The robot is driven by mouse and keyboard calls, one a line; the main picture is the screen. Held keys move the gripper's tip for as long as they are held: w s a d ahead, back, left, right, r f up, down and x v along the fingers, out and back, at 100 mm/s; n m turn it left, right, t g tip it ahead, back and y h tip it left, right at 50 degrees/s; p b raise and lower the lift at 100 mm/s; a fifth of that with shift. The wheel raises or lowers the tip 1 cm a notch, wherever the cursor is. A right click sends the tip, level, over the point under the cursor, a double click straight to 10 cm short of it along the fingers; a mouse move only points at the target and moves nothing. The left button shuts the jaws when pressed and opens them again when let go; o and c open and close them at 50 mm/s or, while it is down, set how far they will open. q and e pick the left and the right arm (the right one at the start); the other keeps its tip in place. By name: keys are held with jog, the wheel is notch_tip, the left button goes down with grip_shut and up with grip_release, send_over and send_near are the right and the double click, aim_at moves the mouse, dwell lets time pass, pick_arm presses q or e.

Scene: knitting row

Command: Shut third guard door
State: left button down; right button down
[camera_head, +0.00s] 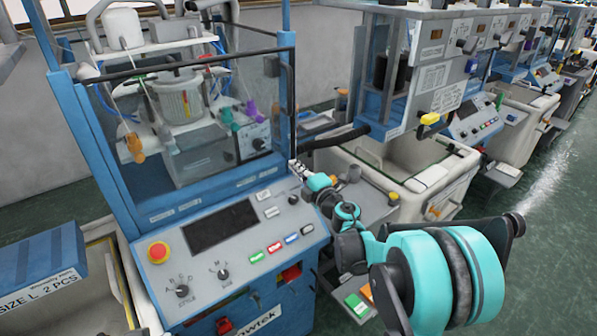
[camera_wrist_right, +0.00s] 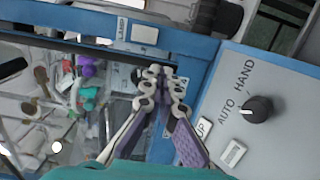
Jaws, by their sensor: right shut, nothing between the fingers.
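The nearest machine has a clear guard door (camera_head: 205,125) with a dark frame, in a blue surround. Pipes, a white drum and coloured fittings show through it. I cannot tell whether it is fully shut. My right gripper (camera_head: 298,168) is at the lower right corner of this door, above the control panel. In the right wrist view the right gripper (camera_wrist_right: 161,76) is shut and empty, its tips by the door's dark edge bar (camera_wrist_right: 75,48). Whether the tips touch it is unclear. My left gripper is not in view.
The sloping control panel (camera_head: 222,226) has a red stop button (camera_head: 158,252), knobs and coloured buttons. The AUTO/HAND knob (camera_wrist_right: 257,109) is close to the gripper. A white bin (camera_head: 425,165) and further machines stand to the right. Green floor (camera_head: 540,240) is free at far right.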

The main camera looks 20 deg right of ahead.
jog(key=w, duration=0.2)
jog(key=w+a+n+y, duration=0.1)
jog(key=w+y, duration=0.1)
jog(key=w, duration=0.1)
jog(key=shift+w+a+g, duration=0.15)
jog(key=shift+w+g, duration=0.15)
jog(key=shift+w, duration=0.05)
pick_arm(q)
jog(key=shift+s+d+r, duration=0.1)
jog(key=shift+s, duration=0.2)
pick_arm(e)
jog(key=shift+s+r+n, duration=0.1)
jog(key=shift+r+n, duration=0.1)
jog(key=shift+n, duration=0.1)
